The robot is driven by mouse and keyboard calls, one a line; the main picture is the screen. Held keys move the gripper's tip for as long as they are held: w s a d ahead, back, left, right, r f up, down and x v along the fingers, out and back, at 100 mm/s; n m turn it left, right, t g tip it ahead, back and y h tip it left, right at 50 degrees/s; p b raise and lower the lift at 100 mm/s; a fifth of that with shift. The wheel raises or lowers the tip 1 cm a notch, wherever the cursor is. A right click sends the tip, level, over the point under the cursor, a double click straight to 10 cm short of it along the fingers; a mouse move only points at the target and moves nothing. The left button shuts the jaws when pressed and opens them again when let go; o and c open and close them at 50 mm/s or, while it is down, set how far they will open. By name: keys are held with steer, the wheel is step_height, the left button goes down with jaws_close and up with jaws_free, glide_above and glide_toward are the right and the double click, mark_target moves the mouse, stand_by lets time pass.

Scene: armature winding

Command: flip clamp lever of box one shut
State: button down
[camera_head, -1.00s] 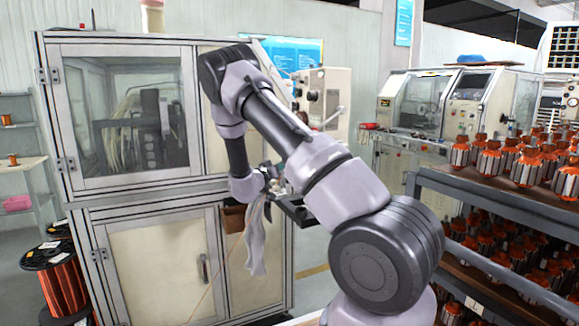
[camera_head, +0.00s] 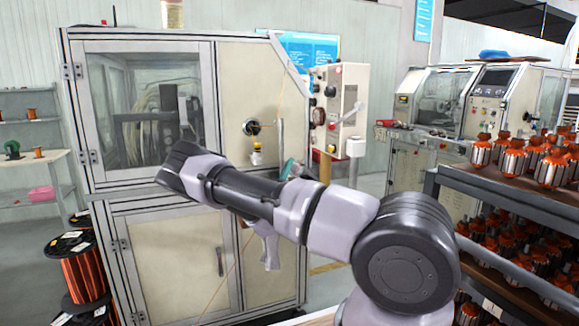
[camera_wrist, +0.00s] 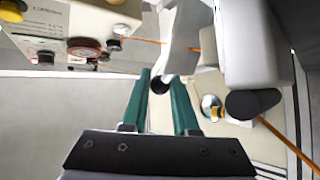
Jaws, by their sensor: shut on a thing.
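My gripper (camera_wrist: 160,90) shows in the wrist view with two green fingers. A pale lever-like piece (camera_wrist: 183,40) comes down from the top and its dark round end sits between the fingertips. The fingers are shut on this piece, which I take for the clamp lever. A larger pale part (camera_wrist: 246,45) with a dark cylinder at its end stands just to the right. In the head view only a green bit of my gripper (camera_head: 290,168) shows behind my arm. My arm hides part of the machine front there, and I cannot make out the clamp.
A cream control box (camera_head: 340,105) with knobs stands right of the cabinet (camera_head: 150,230); its knobs also show upper left in the wrist view. An orange wire (camera_wrist: 290,145) crosses the wrist view. A rack (camera_head: 470,195) of armatures stands at the right, copper spools (camera_head: 85,265) lower left.

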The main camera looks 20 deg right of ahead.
steer(key=shift+f, duration=0.1)
stand_by(0.4)
steer(key=c, duration=1)
jaws_free()
steer(key=shift+o, duration=0.2)
steer(key=v, duration=1)
steer(key=shift+s+f, duration=0.25)
steer(key=shift+f, duration=0.1)
steer(key=shift+a, duration=0.15)
